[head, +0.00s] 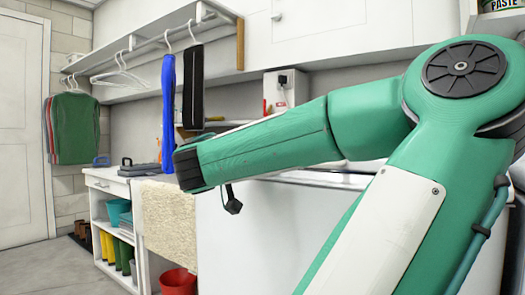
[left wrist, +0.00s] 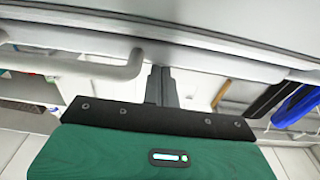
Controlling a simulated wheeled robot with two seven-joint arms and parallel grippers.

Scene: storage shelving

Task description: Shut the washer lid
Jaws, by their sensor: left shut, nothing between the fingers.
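A large white appliance front (head: 265,245), which looks like the washer, stands behind a green arm of mine in the head view. The arm covers most of its top, so I cannot tell the lid's position. In the left wrist view my left gripper (left wrist: 162,68) is shut and empty, its dark fingers together. A pale panel (left wrist: 220,28) with a thick rim runs above the fingertips in that picture. I cannot tell whether it is the lid, or whether the fingers touch it. My right gripper is not in view.
A white bent bar (left wrist: 95,68) is left of the fingers in the wrist view. Blue (head: 168,100) and black (head: 193,88) garments hang from a wall shelf (head: 150,40). A white cubby unit (head: 97,205), a beige cloth (head: 168,215) and a red bucket (head: 178,282) are left.

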